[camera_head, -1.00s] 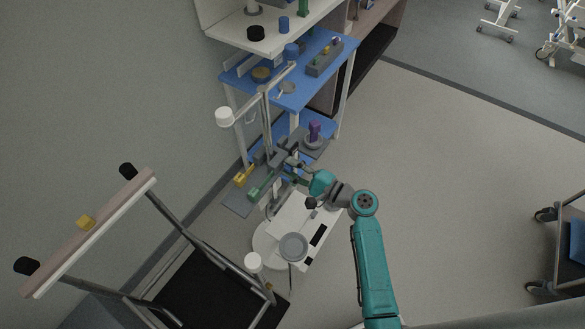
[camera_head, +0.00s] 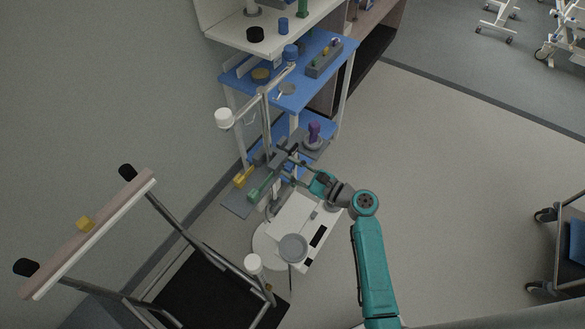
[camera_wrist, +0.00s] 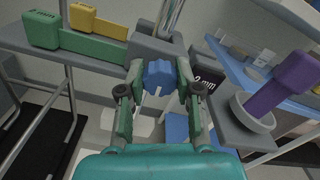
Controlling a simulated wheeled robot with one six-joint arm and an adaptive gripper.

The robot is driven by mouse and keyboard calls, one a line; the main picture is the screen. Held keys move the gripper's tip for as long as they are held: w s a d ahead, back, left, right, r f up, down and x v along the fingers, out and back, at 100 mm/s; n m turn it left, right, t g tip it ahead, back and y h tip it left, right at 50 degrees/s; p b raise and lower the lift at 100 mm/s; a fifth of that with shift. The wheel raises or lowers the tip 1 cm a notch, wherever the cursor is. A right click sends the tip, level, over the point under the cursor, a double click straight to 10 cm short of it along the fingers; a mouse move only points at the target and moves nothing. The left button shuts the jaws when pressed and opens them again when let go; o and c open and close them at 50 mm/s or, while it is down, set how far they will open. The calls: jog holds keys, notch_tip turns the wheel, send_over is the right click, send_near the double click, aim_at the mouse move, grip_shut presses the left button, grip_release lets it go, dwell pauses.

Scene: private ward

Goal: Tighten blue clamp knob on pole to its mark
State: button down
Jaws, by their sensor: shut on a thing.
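The blue clamp knob (camera_wrist: 160,76) is in the middle of the wrist view, on the front of a grey clamp block (camera_wrist: 155,48). A small pale line shows at its lower edge. A shiny metal pole (camera_wrist: 170,18) rises behind the block. The two fingers of my gripper (camera_wrist: 160,84) lie on either side of the knob and are shut on it. In the head view my gripper (camera_head: 294,168) reaches the clamp at the pole (camera_head: 267,122) from the right. I cannot make out the knob there.
A green-handled piece (camera_wrist: 75,40) and a yellow-handled piece (camera_wrist: 97,20) lie left of the clamp. A purple handle (camera_wrist: 282,85) stands in a grey cup (camera_wrist: 252,112) on the right, near a dark "2 mm" block (camera_wrist: 208,72). A blue shelf table (camera_head: 315,90) stands behind.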

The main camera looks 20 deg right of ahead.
jog(key=shift+f+m, duration=0.1)
jog(key=shift+m, duration=0.3)
jog(key=c, duration=0.8)
grip_release()
jog(key=shift+d, duration=0.1)
jog(key=v, duration=1.2)
